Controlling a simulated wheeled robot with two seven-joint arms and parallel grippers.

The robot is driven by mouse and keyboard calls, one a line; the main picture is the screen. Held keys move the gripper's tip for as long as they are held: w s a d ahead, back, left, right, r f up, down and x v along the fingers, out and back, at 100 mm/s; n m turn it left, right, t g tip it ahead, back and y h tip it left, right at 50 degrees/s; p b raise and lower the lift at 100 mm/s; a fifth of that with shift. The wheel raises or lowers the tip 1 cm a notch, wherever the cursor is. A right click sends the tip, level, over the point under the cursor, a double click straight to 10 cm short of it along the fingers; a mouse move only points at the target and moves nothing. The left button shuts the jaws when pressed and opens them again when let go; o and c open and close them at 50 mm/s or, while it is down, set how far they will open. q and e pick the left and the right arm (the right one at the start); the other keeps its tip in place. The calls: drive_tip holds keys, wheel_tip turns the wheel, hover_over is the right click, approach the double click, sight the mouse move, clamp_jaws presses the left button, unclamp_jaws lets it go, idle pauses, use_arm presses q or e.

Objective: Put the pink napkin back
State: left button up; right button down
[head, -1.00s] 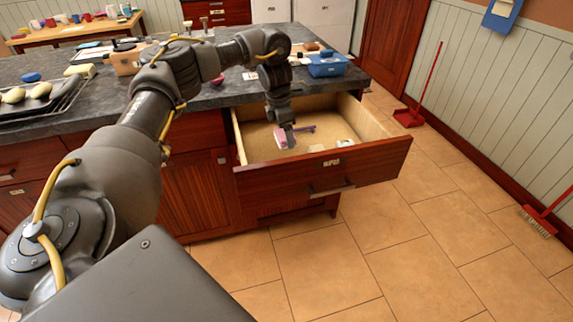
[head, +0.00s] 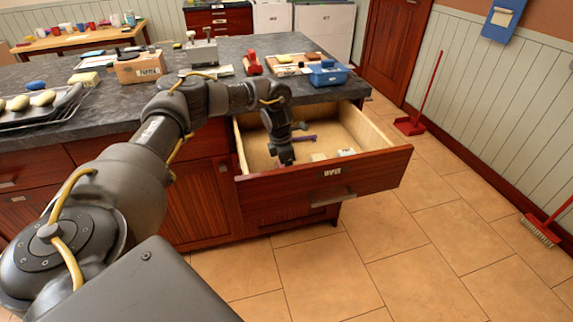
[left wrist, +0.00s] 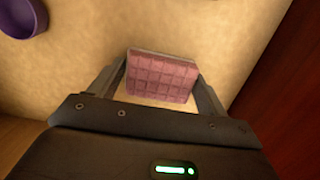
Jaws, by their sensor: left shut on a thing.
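The pink napkin (left wrist: 160,75) shows in the left wrist view as a folded, grid-patterned square. My left gripper (left wrist: 162,82) has one finger on each side of it and is shut on it. The pale drawer floor lies behind the napkin; I cannot tell whether the napkin touches it. In the head view my left gripper (head: 287,160) reaches down inside the open drawer (head: 385,160), near its front left, and hides the napkin. My right gripper is not in view.
A purple item (head: 304,139) lies in the drawer behind the gripper; a purple edge (left wrist: 24,18) shows in the wrist view. A small white item (head: 346,153) lies near the drawer front. A blue basket (head: 328,76) stands on the counter above.

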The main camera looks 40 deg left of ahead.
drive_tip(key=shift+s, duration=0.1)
use_arm(q)
drive_tip(key=o, duration=0.6)
drive_tip(key=shift+c, duration=0.2)
drive_tip(key=o, duration=0.4)
drive_tip(key=shift+f, duration=0.1)
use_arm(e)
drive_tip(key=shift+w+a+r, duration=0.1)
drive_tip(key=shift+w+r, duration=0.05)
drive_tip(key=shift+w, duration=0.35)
use_arm(q)
drive_tip(key=shift+r, duration=0.3)
wheel_tip(320, 180, up, 12)
drive_tip(key=s, duration=0.1)
drive_tip(key=shift+s+a+f+p, duration=0.15)
drive_tip(key=shift+s+a+p, duration=0.15)
drive_tip(key=shift+a, duration=0.15)
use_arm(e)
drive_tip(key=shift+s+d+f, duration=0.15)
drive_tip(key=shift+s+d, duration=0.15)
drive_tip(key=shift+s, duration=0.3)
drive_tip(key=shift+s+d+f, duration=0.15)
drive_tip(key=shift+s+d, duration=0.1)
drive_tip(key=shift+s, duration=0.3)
